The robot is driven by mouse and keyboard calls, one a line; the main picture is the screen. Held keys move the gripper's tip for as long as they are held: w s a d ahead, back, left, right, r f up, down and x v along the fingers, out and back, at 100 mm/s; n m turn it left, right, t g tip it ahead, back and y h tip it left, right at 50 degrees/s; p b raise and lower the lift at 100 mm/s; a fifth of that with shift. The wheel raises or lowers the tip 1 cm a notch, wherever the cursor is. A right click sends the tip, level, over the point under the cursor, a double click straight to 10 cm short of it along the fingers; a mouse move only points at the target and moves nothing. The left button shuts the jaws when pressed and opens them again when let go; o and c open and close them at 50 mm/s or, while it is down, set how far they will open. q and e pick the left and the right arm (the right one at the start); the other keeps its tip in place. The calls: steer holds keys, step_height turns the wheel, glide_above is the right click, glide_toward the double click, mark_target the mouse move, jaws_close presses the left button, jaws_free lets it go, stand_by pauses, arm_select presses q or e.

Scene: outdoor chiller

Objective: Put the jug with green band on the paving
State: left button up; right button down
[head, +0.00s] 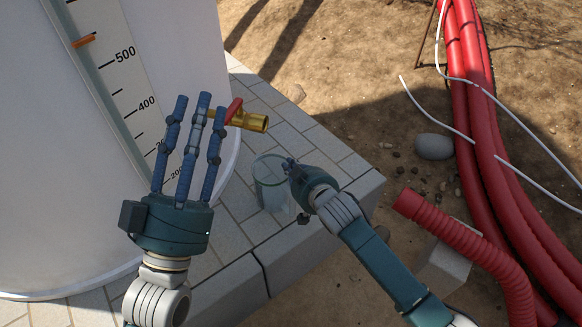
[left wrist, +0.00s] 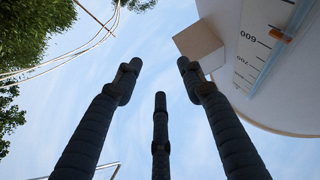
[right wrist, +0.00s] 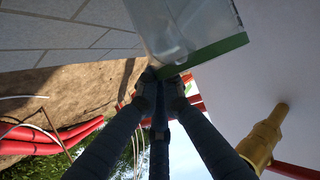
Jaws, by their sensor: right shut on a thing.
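The jug with green band (head: 270,190) is a clear container over the grey paving (head: 228,235), just right of the white tank. I cannot tell whether its base touches the paving. My right gripper (head: 291,169) is at the jug's right side, shut on it. The right wrist view shows the jug (right wrist: 182,25) with its green band (right wrist: 205,55) close by the fingertips (right wrist: 163,75), partly hiding them. My left gripper (head: 201,102) is open and empty, fingers pointing up in front of the tank. Its spread fingers also show in the left wrist view (left wrist: 160,78).
The white tank (head: 165,50) with a numbered scale stands at the left. Its brass tap (head: 250,121) with a red handle juts out above the jug. A red corrugated hose (head: 460,240), red pipes (head: 485,130) and a grey stone (head: 434,146) lie on the dirt.

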steer(key=shift+f, duration=0.1)
steer(key=c, duration=1.9)
jaws_free()
